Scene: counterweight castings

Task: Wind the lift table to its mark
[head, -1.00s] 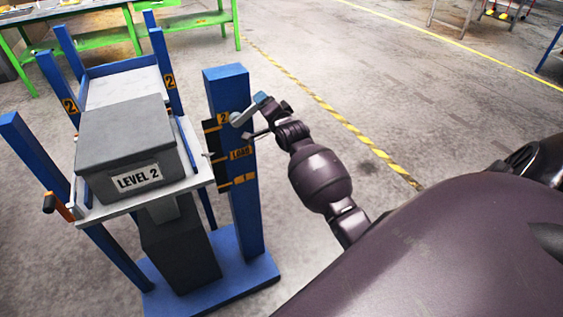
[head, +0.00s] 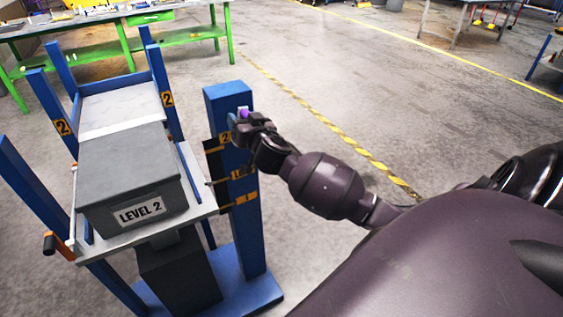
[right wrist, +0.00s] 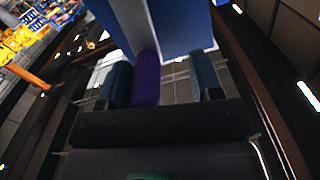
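The lift table (head: 130,238) has a pale platform on a dark column and blue base, and carries a grey box (head: 130,175) labelled LEVEL 2. A blue post (head: 243,215) on its right bears orange marks: 2 at the top, a partly hidden LOAD mark (head: 243,171) and 1 below. The platform's right edge is near the lower marks; its exact reading is unclear. A purple crank grip (head: 243,114) is at the post's top. My right gripper (head: 243,122) is there. In the right wrist view, the purple grip (right wrist: 147,80) is between its open fingers, nearer the left one. My left gripper is out of view.
An orange lever with a black grip (head: 52,243) is at the table's left post. Blue uprights marked 2 (head: 62,127) stand behind the box. A green workbench (head: 125,45) is at the back left. The floor right of the post is clear, crossed by yellow-black tape (head: 330,125).

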